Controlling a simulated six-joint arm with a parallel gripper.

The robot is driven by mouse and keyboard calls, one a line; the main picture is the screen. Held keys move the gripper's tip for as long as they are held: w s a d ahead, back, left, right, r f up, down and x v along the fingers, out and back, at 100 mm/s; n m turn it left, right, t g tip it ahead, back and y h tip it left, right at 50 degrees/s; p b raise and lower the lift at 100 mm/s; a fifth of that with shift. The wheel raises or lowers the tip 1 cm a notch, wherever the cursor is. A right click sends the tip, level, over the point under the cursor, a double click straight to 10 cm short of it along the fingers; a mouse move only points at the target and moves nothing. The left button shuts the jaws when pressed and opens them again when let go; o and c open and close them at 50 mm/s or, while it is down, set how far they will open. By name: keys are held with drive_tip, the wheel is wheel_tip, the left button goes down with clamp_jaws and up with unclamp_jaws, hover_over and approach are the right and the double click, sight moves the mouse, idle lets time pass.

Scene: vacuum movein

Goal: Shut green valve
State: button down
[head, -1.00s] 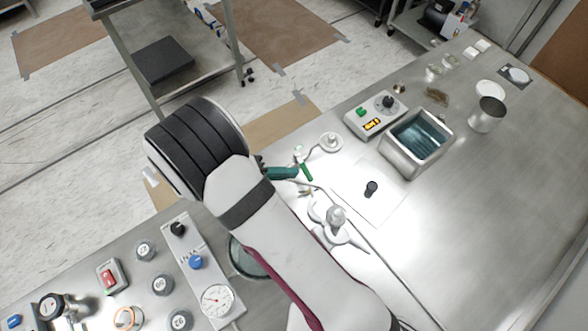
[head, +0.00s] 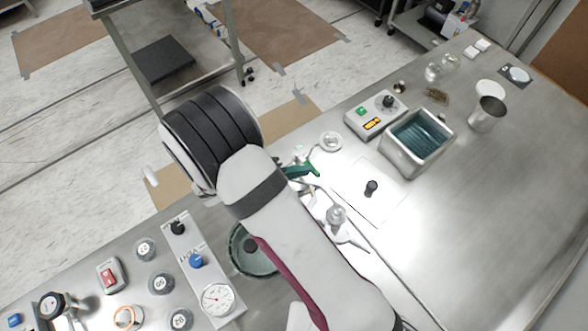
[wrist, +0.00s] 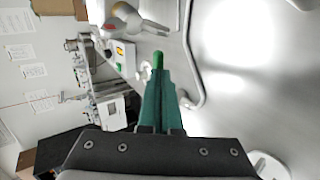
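The green valve handle (head: 313,168) is a small green bar on the glass tubing left of the white sheet. In the wrist view the handle (wrist: 158,60) shows straight beyond my fingertips. My gripper (head: 297,171) has teal fingers that look close together, with no open space between them in the wrist view (wrist: 159,90). The fingertips are at the handle and seem to touch it; the exact contact is hidden. My arm covers part of the tubing and the valve body.
A glass flask piece (head: 336,215) with side arms stands close to my arm. A dark green bowl (head: 252,262) is partly under it. A control box (head: 376,113) and a teal-lined bath (head: 418,140) stand at the back right.

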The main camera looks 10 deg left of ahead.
drive_tip(key=shift+d+f, duration=0.15)
drive_tip(key=shift+d, duration=0.3)
drive_tip(key=shift+w+a, duration=0.1)
drive_tip(key=shift+a, duration=0.85)
drive_tip(key=s+d+v, duration=0.1)
drive_tip(key=v, duration=1.3)
drive_tip(key=s+d+r+m+g+y, duration=0.1)
drive_tip(key=d+r+m+g, duration=0.25)
drive_tip(key=d, duration=0.35)
drive_tip(key=s+d+r+m+g, duration=0.1)
drive_tip(key=d+r+m+g, duration=0.25)
drive_tip(key=d, duration=0.35)
drive_tip(key=s+d+r+m+y, duration=0.3)
drive_tip(key=s+d+m+y, duration=0.2)
drive_tip(key=s+y, duration=0.4)
drive_tip(key=shift+s+d+m+g, duration=0.3)
drive_tip(key=shift+s+m, duration=0.6)
drive_tip(key=shift+s, duration=0.05)
